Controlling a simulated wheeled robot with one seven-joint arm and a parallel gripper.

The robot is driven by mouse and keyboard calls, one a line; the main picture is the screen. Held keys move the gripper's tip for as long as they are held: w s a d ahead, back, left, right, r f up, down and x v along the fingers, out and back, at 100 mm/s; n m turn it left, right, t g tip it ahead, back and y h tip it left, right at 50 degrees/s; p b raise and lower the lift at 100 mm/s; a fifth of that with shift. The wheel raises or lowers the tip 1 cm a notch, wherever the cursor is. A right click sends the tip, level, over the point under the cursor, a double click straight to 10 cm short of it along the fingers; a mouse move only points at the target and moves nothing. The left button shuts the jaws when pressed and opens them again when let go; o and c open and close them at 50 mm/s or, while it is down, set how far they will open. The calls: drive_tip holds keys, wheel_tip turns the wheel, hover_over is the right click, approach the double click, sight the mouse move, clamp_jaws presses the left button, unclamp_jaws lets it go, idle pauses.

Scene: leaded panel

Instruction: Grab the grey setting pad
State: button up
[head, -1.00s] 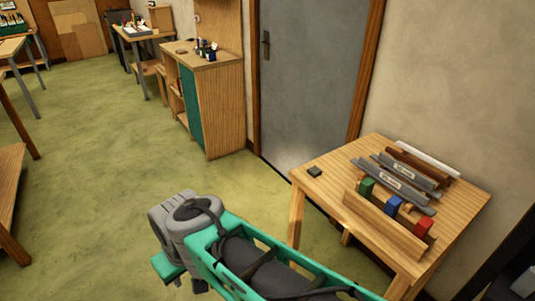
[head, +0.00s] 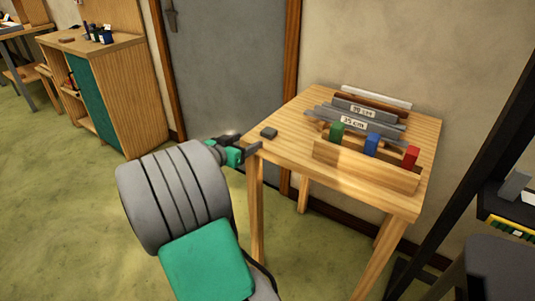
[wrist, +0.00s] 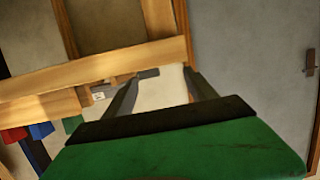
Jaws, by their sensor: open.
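The grey setting pad (head: 268,132) is a small dark grey block lying flat on the near left corner of the wooden table (head: 290,118). My gripper (head: 250,145) is open at that corner, just left of the pad and apart from it in the head view. In the wrist view my two fingers (wrist: 160,80) are spread, with a wooden edge across their tips. A small grey piece shows by the left fingertip there; I cannot tell whether it is the pad or part of the finger.
A wooden rack (head: 365,168) with green, blue and red blocks stands on the table. Labelled grey bars (head: 362,125) lie behind it. A grey door (head: 225,75) and a cabinet (head: 130,95) are to the left. A dark frame (head: 480,150) stands at the right.

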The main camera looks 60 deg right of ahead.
sight(267, 132)
drive_tip(key=shift+m+g+h, duration=0.5)
drive_tip(key=shift+g+h, duration=0.1)
drive_tip(key=s+d, duration=0.2)
drive_tip(key=d, duration=0.1)
drive_tip(key=shift+s+d+r, duration=0.15)
drive_tip(key=shift+s, duration=0.2)
drive_tip(key=x, duration=0.6)
drive_tip(key=shift+d, duration=0.3)
drive_tip(key=shift+w, duration=0.1)
clamp_jaws()
